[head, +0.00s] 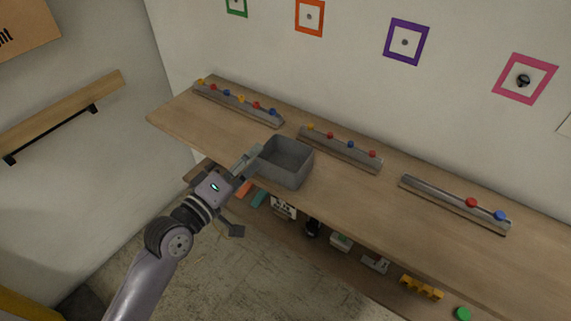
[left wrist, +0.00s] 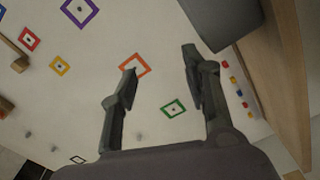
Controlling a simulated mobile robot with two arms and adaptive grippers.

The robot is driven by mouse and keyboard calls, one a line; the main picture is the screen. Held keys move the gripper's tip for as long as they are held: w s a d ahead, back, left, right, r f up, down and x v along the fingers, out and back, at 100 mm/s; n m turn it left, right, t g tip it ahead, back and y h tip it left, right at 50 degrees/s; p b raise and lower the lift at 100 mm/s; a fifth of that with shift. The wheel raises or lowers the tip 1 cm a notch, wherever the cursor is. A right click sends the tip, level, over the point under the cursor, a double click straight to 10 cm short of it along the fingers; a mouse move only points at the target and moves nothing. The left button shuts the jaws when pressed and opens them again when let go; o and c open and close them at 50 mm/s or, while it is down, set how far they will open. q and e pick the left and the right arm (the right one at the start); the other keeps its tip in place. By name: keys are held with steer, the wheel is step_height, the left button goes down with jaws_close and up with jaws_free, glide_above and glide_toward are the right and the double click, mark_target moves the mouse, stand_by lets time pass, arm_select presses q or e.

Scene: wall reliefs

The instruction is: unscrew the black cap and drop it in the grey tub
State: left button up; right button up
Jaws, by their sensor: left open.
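The black cap (head: 524,80) is on the wall inside the pink square frame, at the upper right of the head view. The grey tub (head: 286,163) is an open box on the wooden shelf, and its inside looks empty. It also shows at the top of the left wrist view (left wrist: 222,18). My left gripper (head: 241,195) is open and empty at the shelf's front edge, just left of the tub and far from the cap. Its spread fingers (left wrist: 159,63) show in the left wrist view. I cannot tell whether one finger touches the tub. My right gripper is out of view.
The wooden shelf (head: 350,204) carries several grey racks with coloured knobs, such as the middle rack (head: 340,149). A lower shelf holds small items, including a green disc (head: 463,313). Purple (head: 406,42) and orange (head: 309,17) frames hang left of the pink one.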

arm_select(q)
steer(key=v, duration=0.3)
steer(key=shift+s+a, duration=0.15)
steer(key=shift+s, duration=0.15)
steer(key=w+a+f+g+y, duration=0.1)
steer(key=a+f+y, duration=0.2)
steer(key=f, duration=0.7)
steer(key=w+a+f+g+y, duration=0.1)
steer(key=a+f+y, duration=0.15)
steer(key=f, duration=0.85)
steer(key=s+a+f+m+g+y, duration=0.1)
steer(key=s+a+f+g, duration=0.15)
steer(key=f, duration=0.55)
steer(key=s+a+f+m+g+y, duration=0.1)
steer(key=s+a+f, duration=0.25)
steer(key=f, duration=0.55)
steer(key=s+a+f+m+g+y, duration=0.2)
steer(key=s+a+f+m+g, duration=0.1)
steer(key=s+f, duration=1.1)
steer(key=s+f+m+g, duration=0.2)
steer(key=s+f, duration=0.2)
steer(key=s, duration=0.7)
steer(key=s+f+m+g+y, duration=0.1)
steer(key=s+f+g, duration=0.2)
steer(key=s, duration=0.9)
step_height(320, 180, down, 2)
steer(key=shift+s+a+f+m, duration=0.2)
steer(key=shift+s+a+m, duration=0.1)
steer(key=shift+m, duration=0.1)
